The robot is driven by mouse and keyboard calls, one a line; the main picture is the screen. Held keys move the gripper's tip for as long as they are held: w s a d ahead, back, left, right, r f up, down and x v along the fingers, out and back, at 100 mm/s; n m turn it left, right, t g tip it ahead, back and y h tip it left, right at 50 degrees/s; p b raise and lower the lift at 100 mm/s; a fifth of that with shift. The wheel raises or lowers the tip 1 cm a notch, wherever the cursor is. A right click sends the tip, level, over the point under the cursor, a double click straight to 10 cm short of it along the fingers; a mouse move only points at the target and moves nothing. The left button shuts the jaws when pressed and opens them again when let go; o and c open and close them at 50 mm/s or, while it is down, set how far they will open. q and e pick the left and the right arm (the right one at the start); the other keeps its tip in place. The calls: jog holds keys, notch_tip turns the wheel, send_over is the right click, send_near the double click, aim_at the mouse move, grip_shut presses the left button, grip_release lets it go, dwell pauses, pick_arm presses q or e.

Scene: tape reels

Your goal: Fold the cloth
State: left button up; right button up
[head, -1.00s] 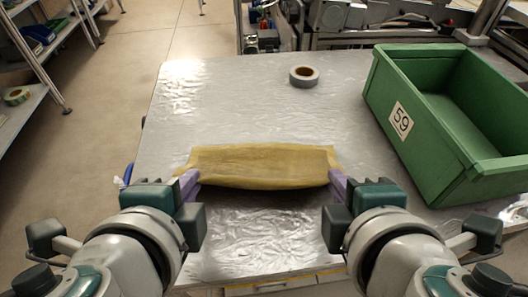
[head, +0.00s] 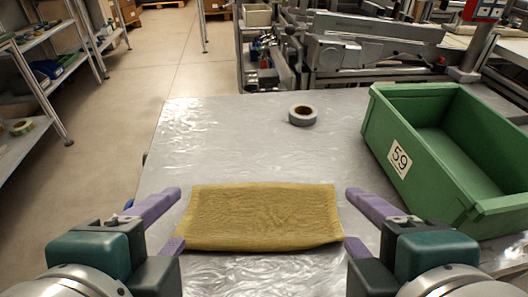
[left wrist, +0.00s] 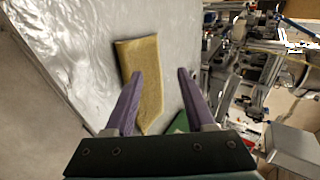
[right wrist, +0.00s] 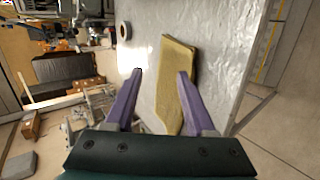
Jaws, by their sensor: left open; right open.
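The yellow-brown cloth (head: 262,216) lies on the metal-covered table as a wide, fairly flat rectangle, with its near edge slightly rounded like a fold. It also shows in the left wrist view (left wrist: 147,80) and the right wrist view (right wrist: 175,85). My left gripper (head: 178,218) is open and empty beside the cloth's left end. My right gripper (head: 352,220) is open and empty beside its right end. In the wrist views the purple fingers (left wrist: 158,85) (right wrist: 160,80) are spread with nothing held between them.
A grey tape reel (head: 302,115) lies on the table (head: 215,135) behind the cloth. A green crate (head: 398,160) marked 59 stands at the right, beyond my right gripper. Shelves stand off the table at the left. The table behind the cloth is mostly clear.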

pick_arm(q)
jog(key=s+r, duration=0.2)
jog(key=r, duration=0.1)
jog(key=shift+s, duration=0.15)
pick_arm(e)
jog(key=s+r, duration=0.2)
jog(key=r, duration=0.1)
jog(key=shift+s, duration=0.15)
pick_arm(q)
jog(key=shift+r, duration=0.1)
pick_arm(e)
jog(key=shift+r, duration=0.1)
